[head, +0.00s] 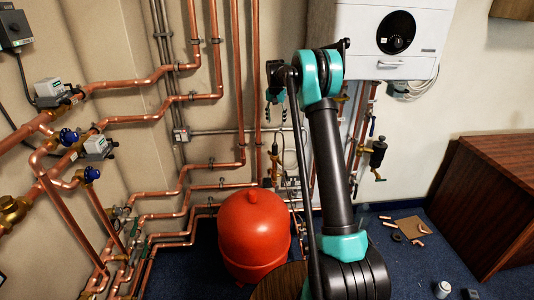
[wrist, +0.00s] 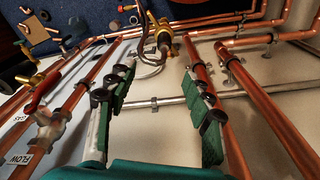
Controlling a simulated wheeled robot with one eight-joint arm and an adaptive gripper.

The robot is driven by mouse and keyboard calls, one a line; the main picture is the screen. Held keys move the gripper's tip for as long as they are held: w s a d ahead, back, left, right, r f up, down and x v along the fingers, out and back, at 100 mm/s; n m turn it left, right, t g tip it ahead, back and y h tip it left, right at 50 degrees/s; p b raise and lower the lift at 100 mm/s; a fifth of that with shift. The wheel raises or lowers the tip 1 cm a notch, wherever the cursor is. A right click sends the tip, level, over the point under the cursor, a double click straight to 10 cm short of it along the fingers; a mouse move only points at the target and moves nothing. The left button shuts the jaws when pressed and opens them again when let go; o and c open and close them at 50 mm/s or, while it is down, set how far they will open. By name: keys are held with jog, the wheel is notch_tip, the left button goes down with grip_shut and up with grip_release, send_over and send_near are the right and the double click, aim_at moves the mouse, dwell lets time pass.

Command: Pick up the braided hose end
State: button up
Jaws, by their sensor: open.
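A grey curved hose (wrist: 153,68) shows in the wrist view beside a brass fitting (wrist: 163,38), near the top middle. I take it for the braided hose, but the braid and its exact end are too small to make out. My gripper (wrist: 158,76) is open and empty, with one green finger on each side of the hose's line of sight. Its distance from the hose is unclear. In the head view, my gripper (head: 276,114) points down in front of the wall pipes, above a small brass fitting (head: 274,154).
Copper pipes (head: 238,80) run along the wall close to my gripper. A red tank (head: 254,232) stands on the floor below. A white boiler (head: 385,40) hangs at the right, and a wooden cabinet (head: 490,205) stands at the far right. Loose fittings lie near a cardboard piece (head: 410,227).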

aim_at(275, 143)
jog(key=f, duration=0.4)
jog(key=w+f, duration=0.1)
jog(key=f, duration=0.7)
jog(key=shift+w+d, duration=0.1)
jog(key=shift+w, duration=0.25)
jog(key=shift+w+f, duration=0.2)
jog(key=shift+f, duration=2.55)
grip_shut()
